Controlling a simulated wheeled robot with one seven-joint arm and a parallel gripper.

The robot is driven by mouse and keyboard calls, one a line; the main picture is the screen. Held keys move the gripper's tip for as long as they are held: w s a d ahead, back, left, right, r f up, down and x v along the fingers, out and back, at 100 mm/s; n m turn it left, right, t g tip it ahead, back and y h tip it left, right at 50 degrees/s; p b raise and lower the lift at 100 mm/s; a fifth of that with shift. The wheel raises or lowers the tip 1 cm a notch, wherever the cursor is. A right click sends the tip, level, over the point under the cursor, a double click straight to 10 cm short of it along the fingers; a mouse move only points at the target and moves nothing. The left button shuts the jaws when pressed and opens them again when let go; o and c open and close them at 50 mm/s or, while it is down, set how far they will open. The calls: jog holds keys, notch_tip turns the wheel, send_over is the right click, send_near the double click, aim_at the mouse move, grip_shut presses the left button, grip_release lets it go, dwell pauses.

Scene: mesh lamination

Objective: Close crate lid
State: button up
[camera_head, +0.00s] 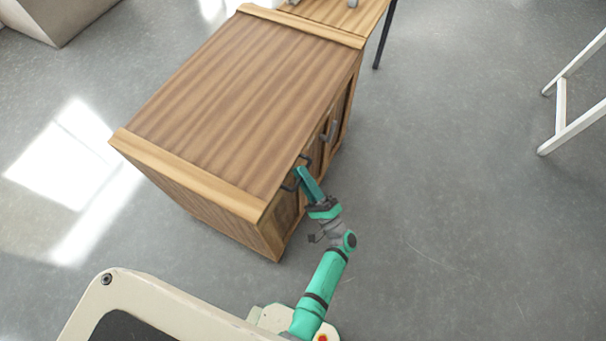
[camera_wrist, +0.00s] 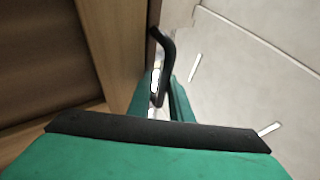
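No crate with a separate lid is clearly seen. A wooden cabinet (camera_head: 240,90) with a flat striped top stands left of my arm; its front, with dark handles, faces right. My gripper (camera_head: 300,172) is at the near handle (camera_head: 304,157), at the cabinet's near front. In the wrist view, the dark curved handle (camera_wrist: 167,50) passes between the two green fingers of my gripper (camera_wrist: 160,100). The fingers are a little apart around it. Whether they press on the handle cannot be told. A wooden panel edge (camera_wrist: 118,45) is left of the fingers.
Another handle (camera_head: 328,132) is farther along the cabinet front. A wooden table (camera_head: 345,14) adjoins the cabinet's far end. A white frame (camera_head: 562,110) stands at the right. The grey floor (camera_head: 450,210) between is clear.

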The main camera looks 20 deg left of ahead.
jog(key=shift+s+a+f, duration=0.15)
jog(key=shift+a+f, duration=0.05)
jog(key=shift+f, duration=0.25)
jog(key=v, duration=1)
jog(key=shift+d+r, duration=0.25)
jog(key=shift+d, duration=0.25)
